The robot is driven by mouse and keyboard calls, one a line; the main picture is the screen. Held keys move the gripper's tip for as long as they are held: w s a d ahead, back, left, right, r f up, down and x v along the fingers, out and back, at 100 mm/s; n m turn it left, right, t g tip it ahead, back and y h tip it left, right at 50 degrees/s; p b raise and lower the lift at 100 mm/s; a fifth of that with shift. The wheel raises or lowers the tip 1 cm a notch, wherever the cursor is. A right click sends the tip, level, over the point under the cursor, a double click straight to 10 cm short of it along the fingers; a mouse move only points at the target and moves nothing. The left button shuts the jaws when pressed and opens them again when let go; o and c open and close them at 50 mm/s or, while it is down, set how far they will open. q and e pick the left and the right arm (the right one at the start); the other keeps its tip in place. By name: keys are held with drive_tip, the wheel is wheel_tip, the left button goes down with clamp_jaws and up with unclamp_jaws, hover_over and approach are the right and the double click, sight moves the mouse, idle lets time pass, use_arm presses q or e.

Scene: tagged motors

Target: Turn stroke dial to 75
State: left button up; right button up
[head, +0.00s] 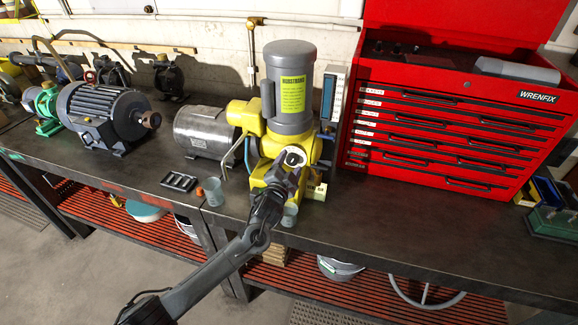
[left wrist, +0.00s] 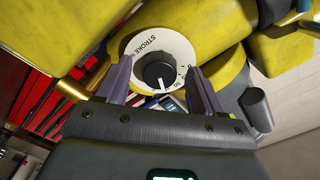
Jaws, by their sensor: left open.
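The stroke dial (head: 293,157) is on the front of the yellow pump (head: 247,115), under its grey motor (head: 290,85). In the left wrist view it is a black knob (left wrist: 159,71) on a round white plate (left wrist: 139,47) marked STROKE. The knob's white pointer line is at its lower edge, near a partly visible number that looks like 50. My left gripper (head: 285,174) is at the dial. In the left wrist view my left gripper (left wrist: 160,68) is open, with one finger on each side of the knob, apart from it. My right gripper is not in view.
A red tool chest (head: 450,120) stands right of the pump. A silver motor (head: 204,130) and a dark grey motor (head: 103,112) stand to the left on the dark bench (head: 380,205). A small clear cup (head: 213,191) and a black tray (head: 180,182) lie near the front edge.

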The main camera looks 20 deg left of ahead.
use_arm(q)
drive_tip(key=s+p, duration=0.1)
drive_tip(key=s, duration=0.9)
drive_tip(key=shift+s+d, duration=0.25)
drive_tip(key=shift+s, duration=0.15)
drive_tip(key=s+d+f+n+g+h, duration=0.1)
drive_tip(key=s+d+f+n+g, duration=0.15)
drive_tip(key=s+f, duration=0.4)
drive_tip(key=s+d+f+n+g, duration=0.1)
drive_tip(key=s+d+f+g, duration=0.1)
drive_tip(key=s+f+g, duration=0.45)
drive_tip(key=s+a+f+n+g, duration=0.1)
drive_tip(key=s+a+n+g, duration=0.15)
drive_tip(key=s, duration=1.05)
drive_tip(key=s+a+n+g, duration=0.1)
drive_tip(key=s+g, duration=0.2)
drive_tip(key=s, duration=0.9)
wheel_tip(320, 180, up, 27)
drive_tip(key=s+p, duration=0.1)
drive_tip(key=p, duration=2.5)
drive_tip(key=shift+s+p, duration=0.3)
drive_tip(key=shift+p, duration=0.05)
